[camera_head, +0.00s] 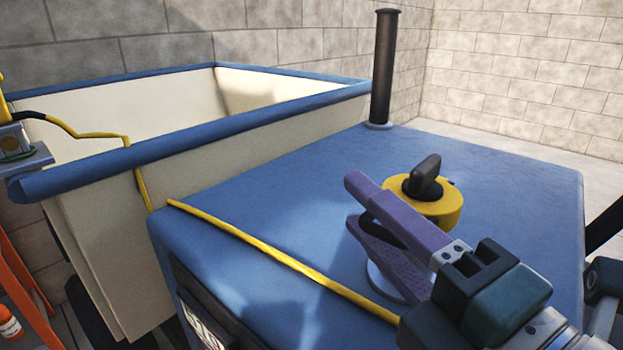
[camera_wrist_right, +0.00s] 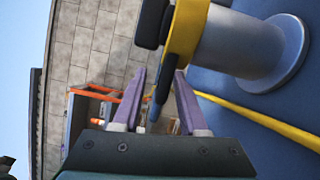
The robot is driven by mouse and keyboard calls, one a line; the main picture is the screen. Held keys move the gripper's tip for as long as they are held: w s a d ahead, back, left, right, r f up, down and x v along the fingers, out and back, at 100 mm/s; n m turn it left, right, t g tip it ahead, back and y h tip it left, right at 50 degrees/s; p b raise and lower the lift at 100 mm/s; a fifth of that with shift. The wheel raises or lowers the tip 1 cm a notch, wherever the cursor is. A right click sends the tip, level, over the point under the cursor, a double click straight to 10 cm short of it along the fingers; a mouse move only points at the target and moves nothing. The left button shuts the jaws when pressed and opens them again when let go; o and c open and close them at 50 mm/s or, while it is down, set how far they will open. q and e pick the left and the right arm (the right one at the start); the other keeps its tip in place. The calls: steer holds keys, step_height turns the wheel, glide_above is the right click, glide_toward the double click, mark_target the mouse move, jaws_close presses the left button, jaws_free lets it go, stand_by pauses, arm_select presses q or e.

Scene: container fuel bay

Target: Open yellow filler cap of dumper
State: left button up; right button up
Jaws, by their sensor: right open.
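The yellow filler cap (camera_head: 425,201) with a dark handle (camera_head: 427,176) sits on the blue top of the dumper (camera_head: 300,190). In the right wrist view the yellow cap (camera_wrist_right: 187,32) sits on a grey filler neck (camera_wrist_right: 255,50) at the upper right, its dark handle (camera_wrist_right: 152,22) on its left. My right gripper (camera_head: 350,202) has purple fingers spread apart and empty. In the head view it is in front and to the left of the cap; in the wrist view its fingertips (camera_wrist_right: 158,72) are apart from the cap. My left gripper is not in view.
A black exhaust pipe (camera_head: 384,65) stands at the dumper's back edge. The open cream skip (camera_head: 100,210) with a blue rim is at left. A yellow hose (camera_head: 270,255) crosses the blue top. An orange frame (camera_head: 25,275) stands at lower left. Block walls are behind.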

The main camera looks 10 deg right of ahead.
steer(key=shift+w+a, duration=0.15)
steer(key=shift+w, duration=0.35)
jaws_close()
steer(key=shift+r, duration=0.2)
stand_by(1.0)
